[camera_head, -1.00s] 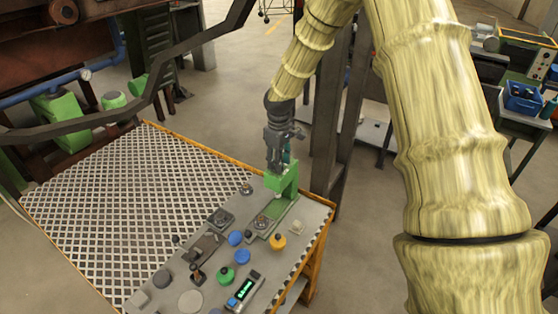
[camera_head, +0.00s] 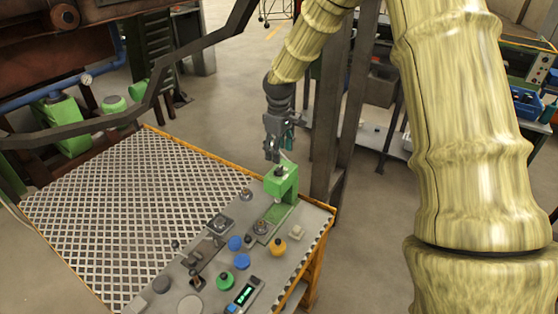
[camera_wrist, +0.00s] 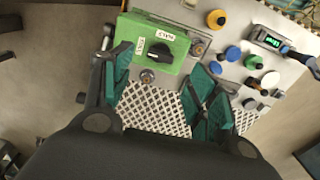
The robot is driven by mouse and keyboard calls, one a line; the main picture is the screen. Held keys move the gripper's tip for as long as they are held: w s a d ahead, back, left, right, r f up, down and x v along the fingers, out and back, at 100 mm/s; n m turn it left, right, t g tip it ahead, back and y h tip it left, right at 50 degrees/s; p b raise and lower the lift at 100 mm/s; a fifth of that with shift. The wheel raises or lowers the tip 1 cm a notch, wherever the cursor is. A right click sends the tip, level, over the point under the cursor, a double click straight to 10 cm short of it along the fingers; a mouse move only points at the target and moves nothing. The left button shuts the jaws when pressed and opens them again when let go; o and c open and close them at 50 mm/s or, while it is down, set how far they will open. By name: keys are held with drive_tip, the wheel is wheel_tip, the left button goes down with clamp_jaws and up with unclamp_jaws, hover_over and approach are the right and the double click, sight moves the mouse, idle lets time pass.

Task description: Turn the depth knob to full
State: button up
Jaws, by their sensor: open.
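The depth knob appears to be the small black knob (camera_head: 279,171) on top of a green housing (camera_head: 283,186) at the panel's far right corner. In the wrist view the black knob (camera_wrist: 160,53) sits on the green housing (camera_wrist: 135,28), with two small white labels beside it; their lettering is too small to read surely. A light mark shows on the knob's left side. My gripper (camera_head: 272,153) hangs just above the knob, apart from it. In the wrist view its teal-padded fingers (camera_wrist: 158,72) are spread and empty, one on each side of the knob.
The grey panel (camera_head: 305,222) also carries an orange button (camera_head: 278,247), blue and green buttons, levers and a green-lit display (camera_head: 245,294). A white lattice grating (camera_head: 120,205) lies left. A dark post stands close behind the housing.

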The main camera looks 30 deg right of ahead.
sight(279, 168)
drive_tip(key=shift+r, duration=2.6)
